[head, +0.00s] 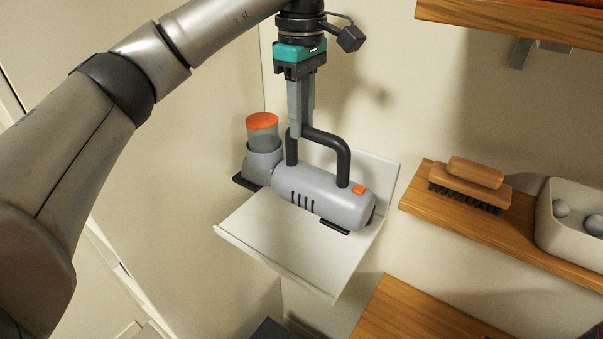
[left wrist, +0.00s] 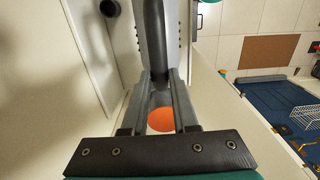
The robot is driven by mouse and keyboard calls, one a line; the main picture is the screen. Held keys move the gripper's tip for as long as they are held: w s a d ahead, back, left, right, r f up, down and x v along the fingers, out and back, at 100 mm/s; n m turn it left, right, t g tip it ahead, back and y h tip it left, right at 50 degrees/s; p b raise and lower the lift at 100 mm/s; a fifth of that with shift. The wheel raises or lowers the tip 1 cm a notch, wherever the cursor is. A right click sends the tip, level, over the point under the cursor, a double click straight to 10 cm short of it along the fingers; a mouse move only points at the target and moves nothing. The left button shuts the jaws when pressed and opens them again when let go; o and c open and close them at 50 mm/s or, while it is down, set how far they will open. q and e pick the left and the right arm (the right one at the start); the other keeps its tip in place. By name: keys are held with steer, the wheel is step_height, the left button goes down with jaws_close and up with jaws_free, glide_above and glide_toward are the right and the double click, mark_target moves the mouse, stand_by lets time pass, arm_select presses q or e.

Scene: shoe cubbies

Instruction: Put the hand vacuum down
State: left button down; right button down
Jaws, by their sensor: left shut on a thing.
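The hand vacuum (head: 322,193) is grey with a black handle, an orange button and a clear, orange-capped cup at its left end. It is over a white wall shelf (head: 285,250) with a raised front lip, and appears to rest on it. My left gripper (head: 303,130) comes down from above and is shut on the black handle near its left end. In the left wrist view the handle (left wrist: 154,40) runs between the fingers (left wrist: 158,85), and the orange cap (left wrist: 161,119) shows below them. The underside of the vacuum is mostly hidden. My right gripper is not in view.
A wooden shelf (head: 480,222) at the right holds a wooden brush (head: 470,180) and a white bin (head: 570,225) with grey balls. Another wooden shelf (head: 410,315) is below, and one (head: 520,20) is above. The front of the white shelf is bare.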

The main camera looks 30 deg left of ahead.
mark_target(302, 167)
arm_select(q)
steer(key=shift+f, duration=5.15)
steer(key=shift+f, duration=0.15)
steer(key=c, duration=0.7)
jaws_free()
step_height(302, 167, up, 12)
steer(key=shift+r+p, duration=0.1)
steer(key=shift+p, duration=0.2)
